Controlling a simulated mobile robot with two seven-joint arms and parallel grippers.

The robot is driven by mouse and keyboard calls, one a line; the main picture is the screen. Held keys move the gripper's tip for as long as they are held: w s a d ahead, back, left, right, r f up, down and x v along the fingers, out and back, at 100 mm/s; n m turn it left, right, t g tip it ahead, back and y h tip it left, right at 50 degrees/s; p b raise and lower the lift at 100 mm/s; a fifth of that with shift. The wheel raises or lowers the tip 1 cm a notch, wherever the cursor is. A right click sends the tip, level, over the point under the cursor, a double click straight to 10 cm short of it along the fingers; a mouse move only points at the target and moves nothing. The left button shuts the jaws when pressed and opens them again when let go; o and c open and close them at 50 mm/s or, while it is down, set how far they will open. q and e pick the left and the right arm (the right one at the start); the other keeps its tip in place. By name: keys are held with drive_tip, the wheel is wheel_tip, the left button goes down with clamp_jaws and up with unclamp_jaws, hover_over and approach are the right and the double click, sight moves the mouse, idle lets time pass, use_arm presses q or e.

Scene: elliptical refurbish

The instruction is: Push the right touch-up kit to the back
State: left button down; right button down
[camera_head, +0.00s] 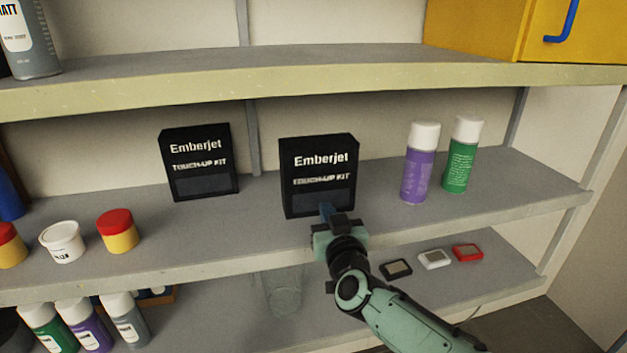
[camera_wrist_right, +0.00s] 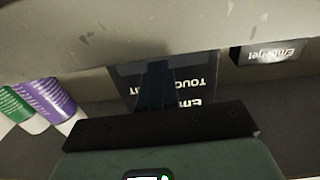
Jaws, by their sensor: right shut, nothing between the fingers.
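The right touch-up kit (camera_head: 319,172) is a black Emberjet box standing upright on the middle shelf. The left touch-up kit (camera_head: 198,162), a like box, stands to its left and a little farther back. My right gripper (camera_head: 327,211) is shut and empty, with its fingertips at the lower front of the right kit. Whether they touch it I cannot tell. In the right wrist view the shut fingers (camera_wrist_right: 156,85) cover part of the right kit (camera_wrist_right: 195,90). The left kit (camera_wrist_right: 268,53) shows at the upper right there. My left gripper is not in view.
Purple (camera_head: 418,163) and green (camera_head: 461,154) spray cans stand to the right on the middle shelf (camera_head: 520,197). Small tubs, one red-lidded (camera_head: 117,231), stand at its left. The upper shelf (camera_head: 300,77) overhangs the kits. Bare shelf separates the two kits.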

sight(322, 197)
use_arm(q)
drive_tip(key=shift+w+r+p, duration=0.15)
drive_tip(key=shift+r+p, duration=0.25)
use_arm(e)
drive_tip(key=shift+x, duration=1.05)
